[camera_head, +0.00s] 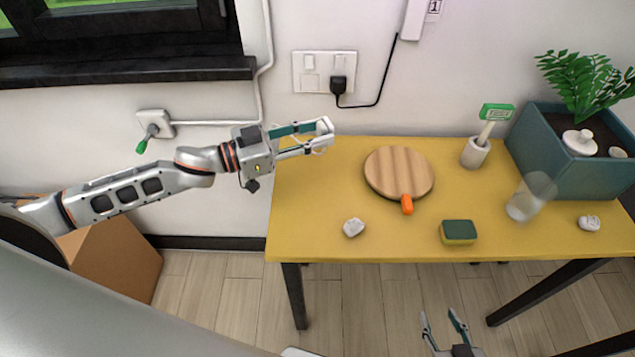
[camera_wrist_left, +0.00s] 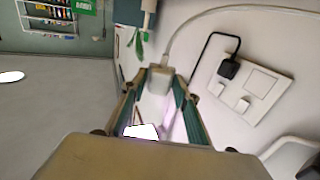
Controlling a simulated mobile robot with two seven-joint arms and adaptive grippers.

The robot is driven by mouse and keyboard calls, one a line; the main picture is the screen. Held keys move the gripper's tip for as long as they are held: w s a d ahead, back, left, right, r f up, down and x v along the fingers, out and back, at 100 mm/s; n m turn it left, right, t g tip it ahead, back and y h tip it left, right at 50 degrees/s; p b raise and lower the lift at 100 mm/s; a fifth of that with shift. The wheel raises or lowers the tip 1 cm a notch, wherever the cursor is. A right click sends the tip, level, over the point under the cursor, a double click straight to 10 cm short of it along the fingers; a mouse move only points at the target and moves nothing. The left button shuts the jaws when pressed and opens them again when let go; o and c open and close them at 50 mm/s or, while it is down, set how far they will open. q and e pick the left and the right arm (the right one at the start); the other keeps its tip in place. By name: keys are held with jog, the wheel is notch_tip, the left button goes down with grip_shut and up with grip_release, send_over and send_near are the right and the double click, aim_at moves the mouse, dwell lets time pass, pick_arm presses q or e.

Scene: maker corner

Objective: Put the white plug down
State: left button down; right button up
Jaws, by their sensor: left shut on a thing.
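My left gripper (camera_head: 321,137) is at the back left of the yellow table, in front of the wall. It is shut on the white plug (camera_wrist_left: 160,79), which sits between the fingertips in the left wrist view. In the head view the plug is small and partly hidden by the fingers. A white cord shows behind the plug in the wrist view; I cannot tell if it joins it. The yellow table (camera_head: 320,200) lies below and to the right of the gripper. My right gripper (camera_head: 445,325) is open and empty at the bottom, in front of the table.
A black plug (camera_head: 338,86) is in the wall socket.

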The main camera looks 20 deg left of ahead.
pick_arm(q)
jog(key=b, duration=0.2)
send_over(316, 189)
notch_tip(316, 189, down, 11)
jog(key=shift+f, duration=0.1)
jog(key=shift+f+b, duration=0.5)
jog(key=shift+f, duration=1.6)
jog(key=shift+f, duration=0.35)
jog(key=shift+f, duration=0.1)
